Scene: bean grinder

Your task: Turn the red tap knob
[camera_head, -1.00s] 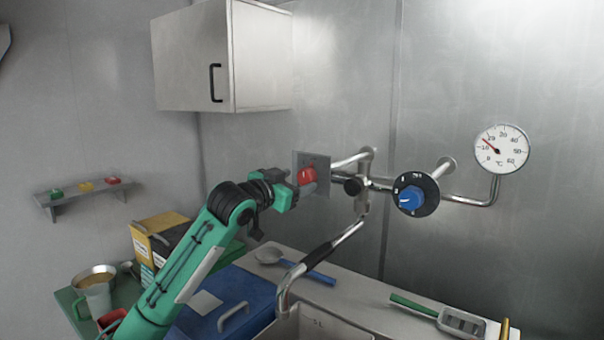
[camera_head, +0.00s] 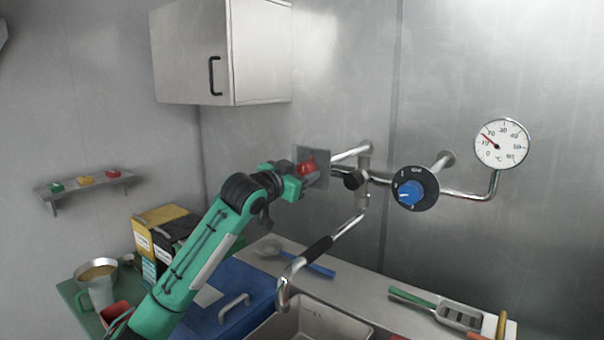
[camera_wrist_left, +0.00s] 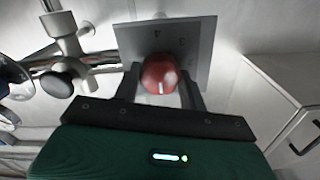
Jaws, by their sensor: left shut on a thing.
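The red tap knob (camera_head: 307,165) sits on a grey square plate (camera_head: 324,160) at the left end of the wall piping. In the left wrist view the red knob (camera_wrist_left: 159,74) is round with a white mark, in front of its plate (camera_wrist_left: 196,40). My left gripper (camera_head: 308,174) reaches the knob from the left and is shut on it. In the left wrist view its two fingers (camera_wrist_left: 160,88) lie on either side of the knob. My right gripper is not in view.
A blue knob (camera_head: 410,193) on a black dial and a round thermometer (camera_head: 501,144) are right of the tap. A spout (camera_head: 318,249) hangs over the sink (camera_head: 317,326). A cabinet (camera_head: 230,52) is above. A blue box (camera_head: 240,300) lies below my arm.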

